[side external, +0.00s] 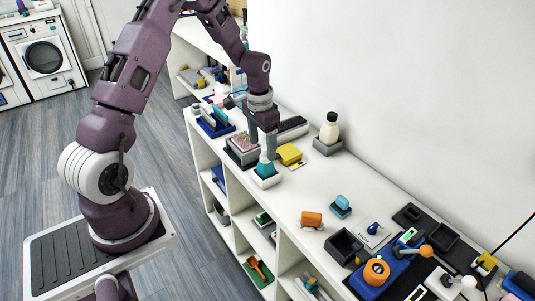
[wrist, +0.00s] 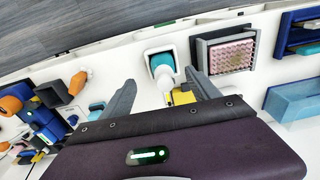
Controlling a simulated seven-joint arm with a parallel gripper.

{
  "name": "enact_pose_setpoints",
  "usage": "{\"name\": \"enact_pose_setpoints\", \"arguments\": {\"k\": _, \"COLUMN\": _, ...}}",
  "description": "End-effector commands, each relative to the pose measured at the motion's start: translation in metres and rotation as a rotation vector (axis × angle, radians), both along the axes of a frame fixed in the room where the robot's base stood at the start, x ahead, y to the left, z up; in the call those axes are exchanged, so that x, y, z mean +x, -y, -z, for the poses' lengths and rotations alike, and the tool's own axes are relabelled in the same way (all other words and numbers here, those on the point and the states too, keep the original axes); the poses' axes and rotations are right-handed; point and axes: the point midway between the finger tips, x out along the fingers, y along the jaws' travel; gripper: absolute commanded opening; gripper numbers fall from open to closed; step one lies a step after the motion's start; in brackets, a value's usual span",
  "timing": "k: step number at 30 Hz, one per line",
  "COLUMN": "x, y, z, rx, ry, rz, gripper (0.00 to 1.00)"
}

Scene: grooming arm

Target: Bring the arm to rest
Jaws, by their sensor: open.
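My gripper (side external: 267,152) hangs jaws-down from my arm over the white shelf top, in the side view. Its two grey fingers are spread apart in the wrist view (wrist: 162,76). A teal item (side external: 265,168) stands in a small white holder (side external: 265,182) just below the fingers. In the wrist view the teal item (wrist: 161,61) shows between and beyond the fingertips. I see nothing held. Whether a finger touches the teal item cannot be told.
A yellow item (side external: 289,154) lies close beside the gripper. A tray with a pink bumpy block (wrist: 223,54) stands near. A cream bottle (side external: 329,130) stands against the wall. Orange and blue tools (side external: 376,271) crowd the near end. The shelf's middle has bare patches.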

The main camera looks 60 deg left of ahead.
Motion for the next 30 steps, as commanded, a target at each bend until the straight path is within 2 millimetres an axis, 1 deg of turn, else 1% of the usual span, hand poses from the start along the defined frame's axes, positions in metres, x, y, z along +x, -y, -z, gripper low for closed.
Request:
{"name": "enact_pose_setpoints", "arguments": {"k": 1, "x": 0.000, "y": 0.009, "z": -0.027, "rx": 0.018, "ry": 0.026, "rz": 0.008, "gripper": 0.70}}
{"name": "enact_pose_setpoints", "arguments": {"k": 2, "x": -0.003, "y": 0.018, "z": -0.047, "rx": 0.029, "ry": 0.043, "rz": 0.011, "gripper": 0.70}}
{"name": "enact_pose_setpoints", "arguments": {"k": 3, "x": -0.010, "y": 0.032, "z": -0.076, "rx": 0.046, "ry": 0.069, "rz": 0.013, "gripper": 0.70}}
{"name": "enact_pose_setpoints", "arguments": {"k": 5, "x": -0.028, "y": 0.055, "z": -0.120, "rx": 0.066, "ry": 0.112, "rz": 0.015, "gripper": 0.70}}
{"name": "enact_pose_setpoints", "arguments": {"k": 6, "x": -0.043, "y": 0.070, "z": -0.146, "rx": 0.075, "ry": 0.143, "rz": 0.014, "gripper": 0.70}}
{"name": "enact_pose_setpoints", "arguments": {"k": 8, "x": -0.070, "y": 0.093, "z": -0.179, "rx": 0.081, "ry": 0.189, "rz": 0.012, "gripper": 0.70}}
{"name": "enact_pose_setpoints", "arguments": {"k": 9, "x": -0.091, "y": 0.107, "z": -0.197, "rx": 0.082, "ry": 0.222, "rz": 0.010, "gripper": 0.70}}
{"name": "enact_pose_setpoints", "arguments": {"k": 11, "x": -0.124, "y": 0.126, "z": -0.219, "rx": 0.076, "ry": 0.273, "rz": 0.007, "gripper": 0.70}}
{"name": "enact_pose_setpoints", "arguments": {"k": 12, "x": -0.146, "y": 0.137, "z": -0.228, "rx": 0.067, "ry": 0.304, "rz": 0.004, "gripper": 0.70}}
{"name": "enact_pose_setpoints", "arguments": {"k": 15, "x": -0.194, "y": 0.156, "z": -0.239, "rx": 0.037, "ry": 0.370, "rz": 0.003, "gripper": 0.70}}
{"name": "enact_pose_setpoints", "arguments": {"k": 18, "x": -0.226, "y": 0.166, "z": -0.240, "rx": 0.008, "ry": 0.415, "rz": 0.001, "gripper": 0.70}}
{"name": "enact_pose_setpoints", "arguments": {"k": 19, "x": -0.232, "y": 0.168, "z": -0.239, "rx": 0.002, "ry": 0.423, "rz": 0.001, "gripper": 0.70}}
{"name": "enact_pose_setpoints", "arguments": {"k": 21, "x": -0.241, "y": 0.170, "z": -0.238, "rx": -0.008, "ry": 0.434, "rz": 0.001, "gripper": 0.70}}
{"name": "enact_pose_setpoints", "arguments": {"k": 23, "x": -0.244, "y": 0.171, "z": -0.237, "rx": -0.012, "ry": 0.438, "rz": 0.001, "gripper": 0.70}}
{"name": "enact_pose_setpoints", "arguments": {"k": 30, "x": -0.244, "y": 0.171, "z": -0.237, "rx": -0.011, "ry": 0.438, "rz": 0.000, "gripper": 0.70}}
